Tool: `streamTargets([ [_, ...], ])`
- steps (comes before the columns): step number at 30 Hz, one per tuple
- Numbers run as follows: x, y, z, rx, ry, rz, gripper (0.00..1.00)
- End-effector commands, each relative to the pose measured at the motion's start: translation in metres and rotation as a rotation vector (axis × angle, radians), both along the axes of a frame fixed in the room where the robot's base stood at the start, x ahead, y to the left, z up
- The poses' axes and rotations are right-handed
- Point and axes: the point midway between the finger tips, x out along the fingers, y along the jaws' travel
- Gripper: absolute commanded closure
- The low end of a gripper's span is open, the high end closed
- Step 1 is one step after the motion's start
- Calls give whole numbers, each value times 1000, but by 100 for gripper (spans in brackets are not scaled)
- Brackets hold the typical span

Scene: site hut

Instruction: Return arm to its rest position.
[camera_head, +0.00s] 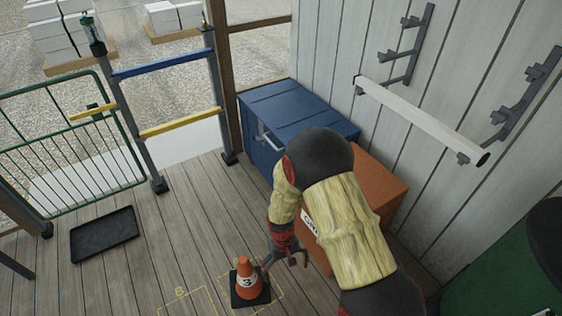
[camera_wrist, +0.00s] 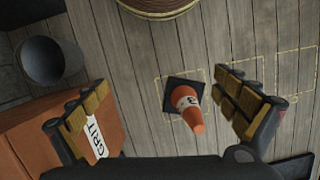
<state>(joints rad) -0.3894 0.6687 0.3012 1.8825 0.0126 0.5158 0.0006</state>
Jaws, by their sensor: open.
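My gripper (camera_head: 286,264) hangs low over the plank floor, in front of the orange bin, with my arm reaching down to it from the lower right. It is open and empty; in the wrist view its two padded fingers (camera_wrist: 165,100) stand wide apart. An orange cone (camera_head: 246,277) with a white band and a "3" stands upright on a black square base just left of the gripper. The cone also shows in the wrist view (camera_wrist: 189,110), between the fingers in the picture; nothing is held. My arm hides part of the orange bin.
A blue chest (camera_head: 300,112) and the orange bin (camera_head: 385,180), labelled "GRIT" in the wrist view, stand along the wall. A white pipe (camera_head: 420,118) rests on wall brackets. A green drum (camera_head: 495,285) is at lower right. A black tray (camera_head: 104,234) lies left; floor between is clear.

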Motion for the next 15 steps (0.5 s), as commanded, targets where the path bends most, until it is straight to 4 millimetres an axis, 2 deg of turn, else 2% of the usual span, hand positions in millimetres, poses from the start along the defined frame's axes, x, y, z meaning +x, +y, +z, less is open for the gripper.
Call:
streamTargets([
  [1,0,-6,29,3,-5,-11,1],
  [6,-12,-28,106,3,-7,-46,1],
  [15,-48,-69,224,17,-53,-110,1],
])
